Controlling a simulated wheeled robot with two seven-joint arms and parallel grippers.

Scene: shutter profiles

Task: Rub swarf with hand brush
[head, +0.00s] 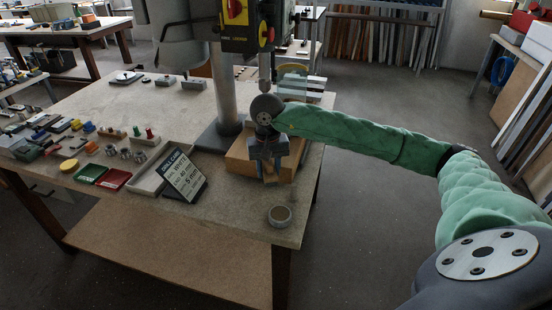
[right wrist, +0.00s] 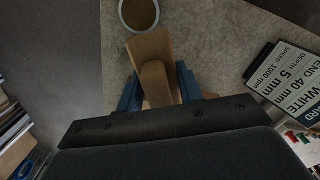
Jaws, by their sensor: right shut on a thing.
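My right gripper (head: 270,178) points down over the front right of the bench, beside the drill press. In the right wrist view its two blue fingers (right wrist: 158,92) are shut on a wooden piece (right wrist: 152,75), which looks like the handle of the hand brush. No bristles show in either view. I cannot make out any swarf; the gripper and arm hide part of the bench there. My left gripper is not in view.
A drill press (head: 226,95) stands behind the gripper, with a wooden block (head: 238,157) at its base. A small round pot (head: 280,216) sits near the front edge. A sign (head: 184,176) leans left of them. Parts and trays crowd the bench's left side.

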